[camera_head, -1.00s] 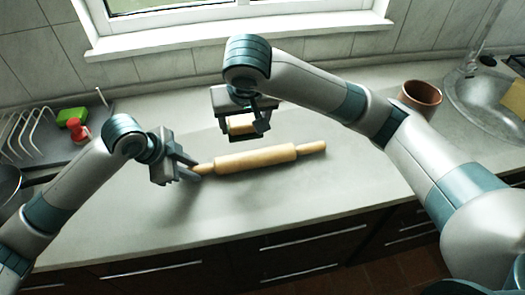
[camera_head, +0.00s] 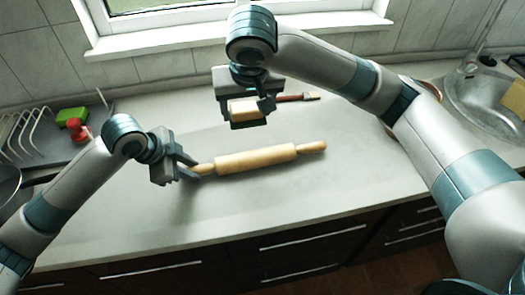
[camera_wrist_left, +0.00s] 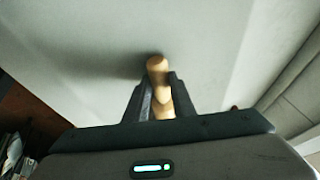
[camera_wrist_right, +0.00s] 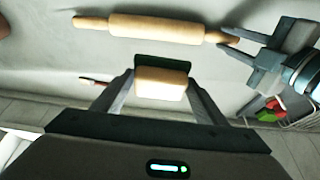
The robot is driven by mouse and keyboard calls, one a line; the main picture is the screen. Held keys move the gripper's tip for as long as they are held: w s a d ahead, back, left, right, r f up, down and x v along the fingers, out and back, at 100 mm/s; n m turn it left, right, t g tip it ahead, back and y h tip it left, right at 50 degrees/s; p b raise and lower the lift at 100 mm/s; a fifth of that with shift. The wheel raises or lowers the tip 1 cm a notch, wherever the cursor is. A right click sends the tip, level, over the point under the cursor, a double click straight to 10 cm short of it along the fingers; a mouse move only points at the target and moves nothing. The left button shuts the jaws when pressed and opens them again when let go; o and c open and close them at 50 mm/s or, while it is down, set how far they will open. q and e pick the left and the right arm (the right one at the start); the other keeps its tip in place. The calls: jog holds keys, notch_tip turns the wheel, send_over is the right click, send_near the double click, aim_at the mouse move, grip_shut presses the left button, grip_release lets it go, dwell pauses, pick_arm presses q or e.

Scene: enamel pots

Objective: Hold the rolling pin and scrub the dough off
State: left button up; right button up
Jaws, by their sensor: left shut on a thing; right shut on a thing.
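The wooden rolling pin (camera_head: 255,160) lies across the counter, slightly tilted in the picture. My left gripper (camera_head: 192,168) is shut on its left handle, which also shows between the fingers in the left wrist view (camera_wrist_left: 157,70). My right gripper (camera_head: 247,112) is shut on a tan sponge (camera_head: 243,110) with a dark green side. It holds the sponge in the air behind the rolling pin, apart from it. The right wrist view shows the sponge (camera_wrist_right: 162,82) between the fingers and the pin (camera_wrist_right: 155,28) beyond. I cannot make out dough on the pin.
A brush with a reddish handle (camera_head: 295,98) lies behind the right gripper. A dish rack (camera_head: 25,132), a green block (camera_head: 70,116) and a red item (camera_head: 77,130) are at the left. The sink (camera_head: 485,100) is at the right. The counter in front of the pin is clear.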

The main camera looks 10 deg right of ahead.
jog(key=d, duration=0.9)
jog(key=shift+d, duration=0.15)
pick_arm(q)
jog(key=o, duration=0.9)
pick_arm(e)
jog(key=shift+r, duration=0.1)
pick_arm(q)
notch_tip(320, 180, up, 7)
jog(key=p, duration=0.8)
pick_arm(e)
notch_tip(320, 180, up, 8)
